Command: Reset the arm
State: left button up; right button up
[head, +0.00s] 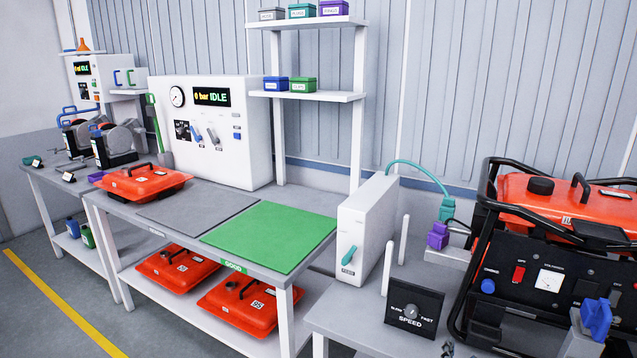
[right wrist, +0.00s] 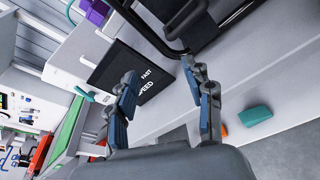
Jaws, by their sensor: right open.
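My right gripper (right wrist: 165,98) shows in the right wrist view. Its two fingers with blue pads are spread apart, and nothing is held between them. Behind the fingers is the black speed panel (right wrist: 128,72), marked "SPEED" and "FAST", partly hidden by the left finger. The same speed panel (head: 413,307) stands on the right-hand table in the head view. My left gripper is not in view.
An orange generator (head: 545,280) in a black frame fills the right. A white box with a teal lever (head: 368,230) stands beside the speed panel. The bench at left has a bare green mat (head: 270,236), a grey mat (head: 198,206) and a red tank (head: 140,182); two more tanks lie below.

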jog(key=s+a+f+m+g+y, duration=0.25)
jog(key=s+f, duration=0.35)
jog(key=f, duration=0.5)
jog(key=s+a+f+m+g+y, duration=0.15)
jog(key=s+a+f+m, duration=0.25)
jog(key=s+f, duration=0.5)
jog(key=s+a+f+m+g+y, duration=0.2)
jog(key=s+a+f+m+g, duration=0.15)
jog(key=f, duration=0.95)
jog(key=s+f+m+g, duration=0.2)
jog(key=s+f+m, duration=0.4)
jog(key=s, duration=1)
jog(key=s+f+m+g+y, duration=0.1)
jog(key=s+f+m+g, duration=0.2)
jog(key=s, duration=1.4)
notch_tip(320, 180, down, 5)
jog(key=a+m, duration=0.1)
jog(key=m, duration=0.2)
jog(key=shift+g, duration=0.35)
